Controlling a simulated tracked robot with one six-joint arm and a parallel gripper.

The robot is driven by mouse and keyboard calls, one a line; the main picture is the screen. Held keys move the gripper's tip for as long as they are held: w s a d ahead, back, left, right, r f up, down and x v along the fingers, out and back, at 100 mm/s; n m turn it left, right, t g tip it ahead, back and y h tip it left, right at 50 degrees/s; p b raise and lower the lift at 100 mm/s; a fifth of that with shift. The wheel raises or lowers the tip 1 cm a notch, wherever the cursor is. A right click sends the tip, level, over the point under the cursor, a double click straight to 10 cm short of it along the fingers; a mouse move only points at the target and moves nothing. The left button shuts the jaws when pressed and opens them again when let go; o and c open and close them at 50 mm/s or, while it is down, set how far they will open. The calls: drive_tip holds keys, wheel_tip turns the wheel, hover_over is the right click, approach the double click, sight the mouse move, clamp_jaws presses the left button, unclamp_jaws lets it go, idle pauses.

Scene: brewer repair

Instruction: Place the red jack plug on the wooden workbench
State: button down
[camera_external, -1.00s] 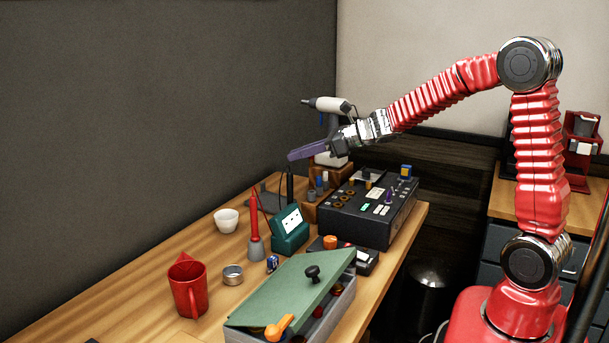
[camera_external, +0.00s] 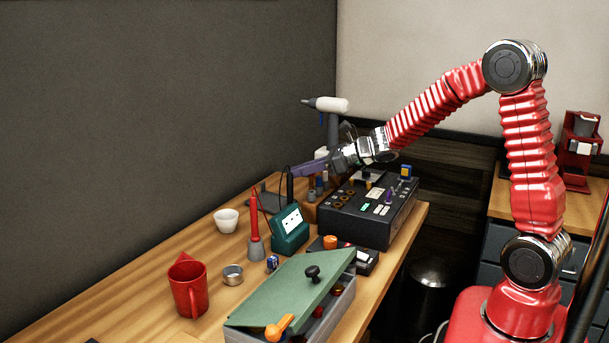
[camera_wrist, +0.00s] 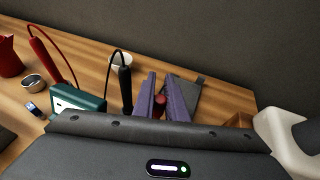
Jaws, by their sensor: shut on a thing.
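The red jack plug (camera_wrist: 160,104) shows between the two purple fingers of my gripper in the wrist view. My gripper (camera_wrist: 162,88) is shut on it. In the external view, my gripper (camera_external: 294,172) is above the back of the wooden workbench (camera_external: 115,275), left of the black control box. The plug cannot be made out there. In the wrist view, the wooden workbench (camera_wrist: 215,78) shows beyond the fingers.
A teal meter (camera_external: 290,230), a red probe in a grey stand (camera_external: 255,248) and a white cup (camera_external: 226,221) stand near my gripper. A black control box (camera_external: 365,218) is to the right. A green-lidded box (camera_external: 290,290) and red jug (camera_external: 187,290) are in front. Bare wood is at left.

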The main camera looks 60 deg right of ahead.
wheel_tip(320, 180, down, 4)
drive_tip(key=shift+f, duration=0.15)
drive_tip(key=c, duration=1.8)
unclamp_jaws()
drive_tip(key=shift+f, duration=0.1)
drive_tip(key=v, duration=1.3)
drive_tip(key=shift+s+d+r, duration=0.15)
drive_tip(key=shift+s+r, duration=0.05)
drive_tip(key=shift+r, duration=0.15)
